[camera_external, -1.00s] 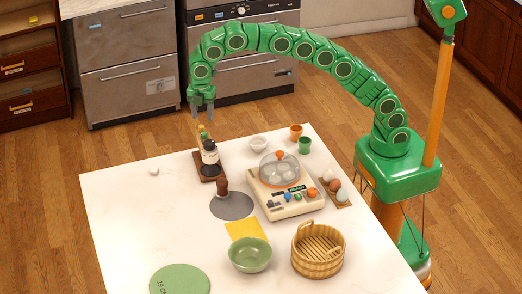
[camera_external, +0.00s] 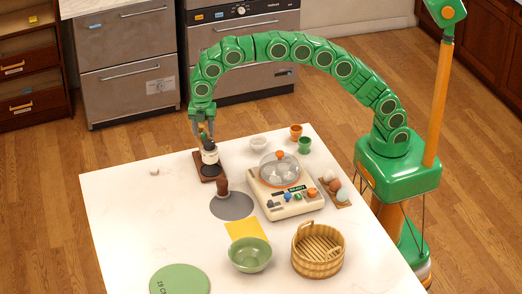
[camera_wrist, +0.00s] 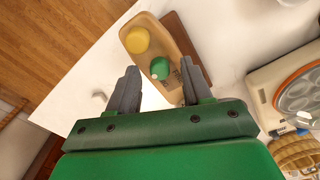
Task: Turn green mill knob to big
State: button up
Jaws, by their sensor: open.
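The mill (camera_external: 209,157), a pale and dark body on a brown wooden base, stands near the back left of the white table. In the wrist view its tan top (camera_wrist: 151,25) carries a yellow knob (camera_wrist: 137,40) and a green knob (camera_wrist: 160,68) with a small white mark. My gripper (camera_external: 203,130) points down over the mill's top and hides part of it. No size labels are readable.
An appliance with a clear dome (camera_external: 280,170) and coloured knobs stands to the right. A white bowl (camera_external: 259,144), orange and green cups (camera_external: 305,145), a green bowl (camera_external: 250,255) and a wooden tub (camera_external: 318,250) also stand on the table. The left side is mostly clear.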

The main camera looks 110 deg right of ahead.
jog(key=shift+f, duration=0.3)
jog(key=shift+c, duration=0.2)
grip_shut()
jog(key=shift+m, duration=0.6)
jog(key=shift+o, duration=0.2)
grip_release()
jog(key=shift+r, duration=0.15)
